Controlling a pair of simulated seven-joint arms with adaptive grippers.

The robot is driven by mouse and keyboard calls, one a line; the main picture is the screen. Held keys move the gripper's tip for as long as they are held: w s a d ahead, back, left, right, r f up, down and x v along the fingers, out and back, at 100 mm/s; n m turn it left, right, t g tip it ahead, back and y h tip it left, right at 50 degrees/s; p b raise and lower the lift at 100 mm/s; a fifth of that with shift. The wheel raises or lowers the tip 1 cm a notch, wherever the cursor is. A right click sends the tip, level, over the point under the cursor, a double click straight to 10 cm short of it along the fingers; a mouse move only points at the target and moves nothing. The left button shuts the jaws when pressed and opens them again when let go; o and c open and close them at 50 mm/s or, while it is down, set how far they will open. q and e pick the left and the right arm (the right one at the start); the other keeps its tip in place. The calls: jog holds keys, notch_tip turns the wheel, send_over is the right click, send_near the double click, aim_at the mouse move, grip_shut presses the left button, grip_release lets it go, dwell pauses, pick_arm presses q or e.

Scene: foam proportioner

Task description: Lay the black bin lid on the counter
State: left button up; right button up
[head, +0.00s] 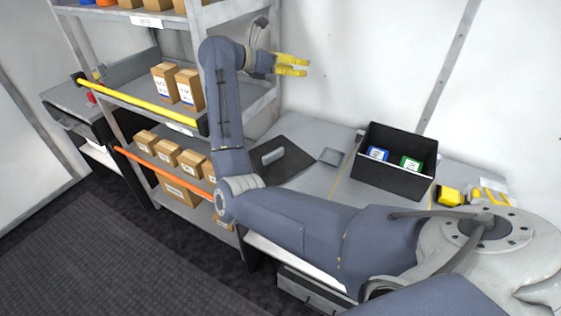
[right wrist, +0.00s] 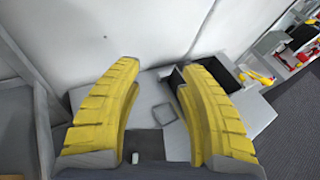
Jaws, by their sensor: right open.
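The black bin lid (head: 294,161) lies flat on the grey counter (head: 325,178), left of the open black bin (head: 394,184). A small pale handle (head: 272,156) stands on the lid, and part of the lid is hidden behind my right arm. My right gripper (head: 304,66) has yellow fingers, is open and empty, and is raised above the counter, apart from the lid. In the right wrist view the lid (right wrist: 148,144) shows low between the open fingers (right wrist: 157,70), with the bin (right wrist: 222,75) beyond them. My left gripper is not in view.
The bin holds a blue item (head: 377,154) and a green item (head: 411,163). A small grey square plate (head: 331,156) lies between lid and bin. Yellow items (head: 450,197) are right of the bin. A shelf rack with boxes (head: 188,90) stands left, close to my right arm.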

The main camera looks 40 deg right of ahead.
jog(key=a+f+t+y, duration=0.1)
jog(key=a+f+y, duration=0.15)
jog(key=f, duration=0.45)
jog(key=a+f+y, duration=0.2)
jog(key=f+y, duration=0.1)
jog(key=f, duration=0.3)
jog(key=t+y, duration=0.1)
jog(key=y, duration=0.3)
send_over(273, 152)
jog(key=a, duration=0.3)
jog(key=f, duration=1)
jog(key=shift+s+d+f, duration=0.15)
jog(key=shift+d+f, duration=0.05)
jog(key=shift+f, duration=0.15)
jog(key=shift+x, duration=3.35)
jog(key=shift+a, duration=0.1)
grip_shut()
